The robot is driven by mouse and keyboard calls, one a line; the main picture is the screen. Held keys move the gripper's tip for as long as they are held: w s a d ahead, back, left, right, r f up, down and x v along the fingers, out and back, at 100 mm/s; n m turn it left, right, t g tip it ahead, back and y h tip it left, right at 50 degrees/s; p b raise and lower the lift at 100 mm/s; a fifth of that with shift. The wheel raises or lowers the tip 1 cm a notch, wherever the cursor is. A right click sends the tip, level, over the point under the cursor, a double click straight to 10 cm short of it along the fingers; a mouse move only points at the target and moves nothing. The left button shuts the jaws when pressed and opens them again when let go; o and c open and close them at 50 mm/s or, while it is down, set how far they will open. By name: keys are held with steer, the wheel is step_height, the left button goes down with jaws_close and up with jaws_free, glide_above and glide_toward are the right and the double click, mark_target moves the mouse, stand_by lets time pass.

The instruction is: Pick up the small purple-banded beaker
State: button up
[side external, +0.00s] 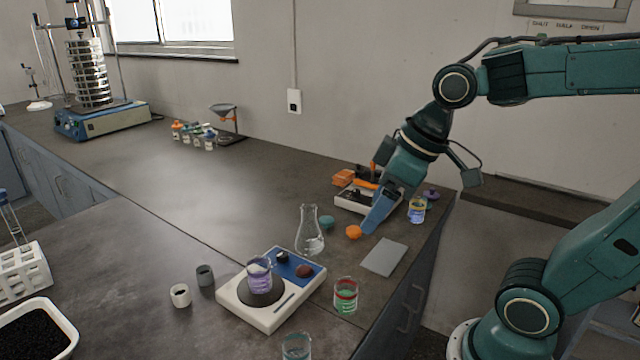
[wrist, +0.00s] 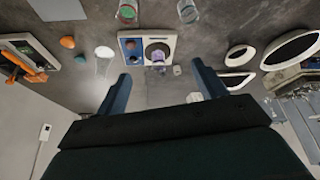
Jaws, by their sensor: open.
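A small clear beaker with a purple band (side external: 259,272) stands upright on the dark round plate of a white and blue stirrer (side external: 257,313). In the wrist view the beaker (wrist: 158,56) shows beyond and between my fingertips, on the stirrer (wrist: 130,57). My gripper (side external: 374,226) is open and empty, tilted downward at the right part of the bench, well apart from the beaker. In the wrist view my gripper's two blue fingers (wrist: 162,85) are spread wide. Another beaker with a blue-purple band (side external: 417,211) stands right of my gripper.
A glass flask (side external: 309,236) stands behind the stirrer, and a beaker with red and green (side external: 345,296) stands to its right. An orange lump (side external: 353,232) lies close to my fingers. A grey flat plate (side external: 384,257) lies near the bench edge.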

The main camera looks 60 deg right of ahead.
steer(key=w+d+f+n+g+y, duration=0.1)
steer(key=w+f+n+y, duration=0.2)
steer(key=w, duration=0.4)
steer(key=w+f+n+g+y, duration=0.15)
steer(key=w+f+n, duration=0.25)
steer(key=w, duration=0.4)
steer(key=w+d+f+n+t+y, duration=0.1)
steer(key=w+d+f+n+y, duration=0.1)
steer(key=w+d+f+y, duration=0.1)
steer(key=w+d+f+n+t+y, duration=0.1)
steer(key=w+d+f+n+y, duration=0.1)
steer(key=f, duration=0.6)
steer(key=shift+w+d+f+y, duration=0.3)
steer(key=shift+w+d+y, duration=0.35)
steer(key=shift+d+y, duration=0.6)
steer(key=shift+d+t, duration=0.15)
steer(key=shift+t, duration=0.1)
glide_toward(259, 276)
steer(key=shift+h, duration=0.3)
steer(key=shift+w+a+f, duration=0.4)
steer(key=shift+w+a, duration=0.3)
steer(key=shift+w, duration=0.15)
steer(key=shift+w+a+f, duration=0.35)
steer(key=shift+w+a, duration=0.35)
steer(key=shift+w, duration=0.2)
